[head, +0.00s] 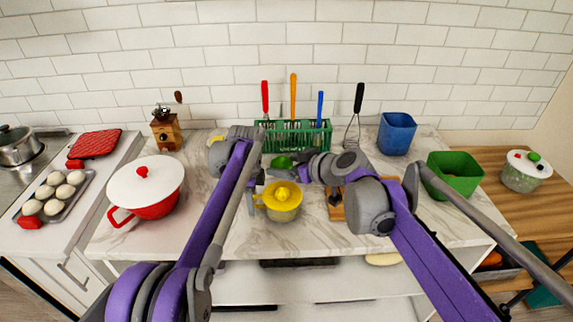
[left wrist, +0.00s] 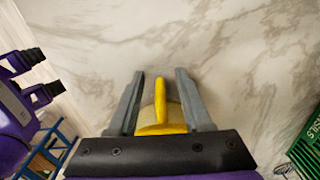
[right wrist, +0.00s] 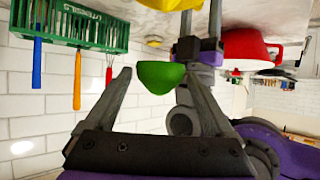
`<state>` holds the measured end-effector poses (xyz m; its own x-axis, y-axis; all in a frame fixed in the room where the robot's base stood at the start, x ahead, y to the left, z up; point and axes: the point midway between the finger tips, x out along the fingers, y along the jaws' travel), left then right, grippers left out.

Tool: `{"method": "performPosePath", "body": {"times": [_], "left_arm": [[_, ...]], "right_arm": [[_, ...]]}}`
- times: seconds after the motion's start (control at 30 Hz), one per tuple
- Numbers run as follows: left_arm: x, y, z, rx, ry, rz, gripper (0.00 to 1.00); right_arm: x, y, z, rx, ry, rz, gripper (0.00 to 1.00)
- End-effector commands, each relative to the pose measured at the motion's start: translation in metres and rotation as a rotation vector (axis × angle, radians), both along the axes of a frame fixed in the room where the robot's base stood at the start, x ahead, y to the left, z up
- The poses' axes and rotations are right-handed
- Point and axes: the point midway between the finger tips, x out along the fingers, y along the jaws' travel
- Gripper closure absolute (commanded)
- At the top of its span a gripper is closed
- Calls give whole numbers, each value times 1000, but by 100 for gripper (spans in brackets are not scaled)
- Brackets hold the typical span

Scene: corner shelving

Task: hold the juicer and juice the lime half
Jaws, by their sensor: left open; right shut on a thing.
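The yellow juicer (head: 284,193) stands upright on the marble counter, with its handle (left wrist: 160,103) to the left in the head view. My left gripper (left wrist: 160,75) is open, with one finger on each side of the yellow handle; contact cannot be told. My right gripper (right wrist: 158,72) is shut on the green lime half (right wrist: 160,77), dome side showing in its wrist view. In the head view the lime half (head: 282,162) is above the counter, just behind the juicer. The lime's cut face is hidden.
A red pot with a white lid (head: 147,187) stands left. A green rack (head: 297,137) with utensils is behind. A blue bin (head: 396,133) and a green bin (head: 455,172) stand right. A cutting board (head: 337,208) lies right of the juicer, partly hidden by my right arm.

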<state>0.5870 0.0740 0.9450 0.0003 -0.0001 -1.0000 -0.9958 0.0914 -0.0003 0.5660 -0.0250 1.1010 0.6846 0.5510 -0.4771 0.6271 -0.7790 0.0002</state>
Motion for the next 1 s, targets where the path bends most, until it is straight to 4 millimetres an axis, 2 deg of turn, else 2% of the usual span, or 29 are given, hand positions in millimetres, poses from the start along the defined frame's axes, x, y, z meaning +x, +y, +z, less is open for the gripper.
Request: {"method": "performPosePath", "body": {"times": [0.17,0.5,0.6,0.8,1.0], "left_arm": [[0,0,13,0,0,0,50],[0,0,83,0,0,0,50],[1,0,98,0,0,0,50],[0,0,116,0,0,0,50],[0,0,120,0,0,0,50]], "right_arm": [[0,0,0,0,0,0,66],[0,0,0,0,0,0,66],[0,0,0,0,0,0,66],[0,0,0,0,0,0,66],[0,0,0,0,0,0,66]]}}
